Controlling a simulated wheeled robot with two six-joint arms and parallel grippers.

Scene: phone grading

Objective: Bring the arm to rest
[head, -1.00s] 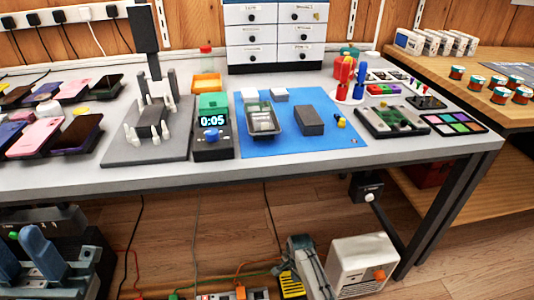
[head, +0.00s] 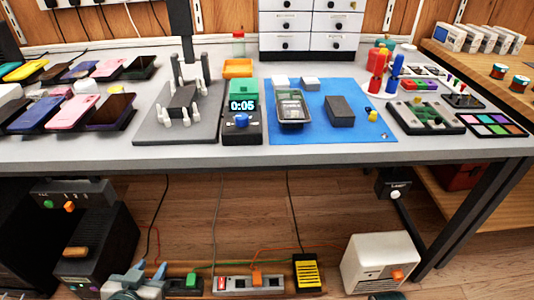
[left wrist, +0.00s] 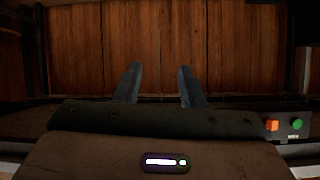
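My left gripper (head: 140,273) is low at the bottom left of the head view, in front of and below the table's front edge. In the left wrist view its two fingers (left wrist: 159,85) stand apart with nothing between them. Brown wooden boards show beyond them. At the bottom edge of the head view a small grey sliver may be part of my right arm; its fingers cannot be made out.
The grey table (head: 300,153) carries phones at the left, a timer reading 0:05 (head: 241,118) and a blue mat (head: 355,130). Below it are a power strip (head: 250,283), cables, a white box (head: 378,262) and a dark machine (head: 95,245). Bare floor shows between.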

